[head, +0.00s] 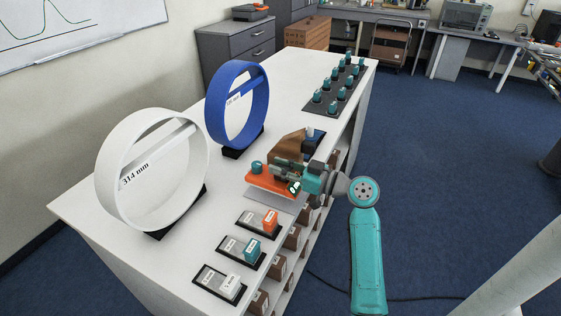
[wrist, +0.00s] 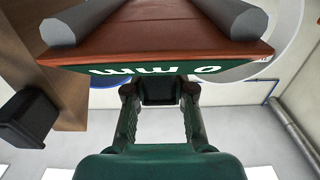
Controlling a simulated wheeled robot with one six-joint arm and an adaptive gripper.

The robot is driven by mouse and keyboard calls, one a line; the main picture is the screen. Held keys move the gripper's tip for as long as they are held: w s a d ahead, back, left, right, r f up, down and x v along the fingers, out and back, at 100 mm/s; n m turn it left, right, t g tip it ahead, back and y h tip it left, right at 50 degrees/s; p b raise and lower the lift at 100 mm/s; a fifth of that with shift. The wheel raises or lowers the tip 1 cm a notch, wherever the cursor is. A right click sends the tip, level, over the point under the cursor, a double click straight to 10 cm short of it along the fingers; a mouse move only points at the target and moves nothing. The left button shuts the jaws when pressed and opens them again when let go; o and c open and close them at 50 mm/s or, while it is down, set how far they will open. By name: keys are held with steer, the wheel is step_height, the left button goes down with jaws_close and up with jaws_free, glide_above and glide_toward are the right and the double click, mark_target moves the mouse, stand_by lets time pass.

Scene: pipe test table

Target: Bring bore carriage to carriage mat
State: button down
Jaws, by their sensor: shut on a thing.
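The bore carriage (head: 268,183) is an orange block with a teal knob at its left end, at the table's right side in the head view. In the wrist view the carriage (wrist: 160,38) fills the top, with two grey rollers and a green face with upside-down white lettering. My gripper (head: 297,187) meets the carriage from the right. In the wrist view its fingers (wrist: 160,100) are shut on a dark part at the carriage's green face. A pale grey flat patch (head: 272,205), perhaps the carriage mat, shows under the carriage; I cannot tell whether they touch.
A white ring (head: 108,180) marked 314 mm and a blue ring (head: 212,112) stand on black bases at the left. A brown block (head: 290,146) is just behind the carriage. Small trays with blocks (head: 225,283) line the near edge. A dark mat with several teal pegs (head: 322,107) lies at the far end.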

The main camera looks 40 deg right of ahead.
mark_target(289, 181)
steer(key=shift+f, duration=1.55)
steer(key=shift+f, duration=0.4)
steer(key=c, duration=0.9)
jaws_free()
steer(key=shift+s, duration=0.1)
steer(key=v, duration=1.1)
steer(key=shift+s+d, duration=0.15)
steer(key=shift+s, duration=0.25)
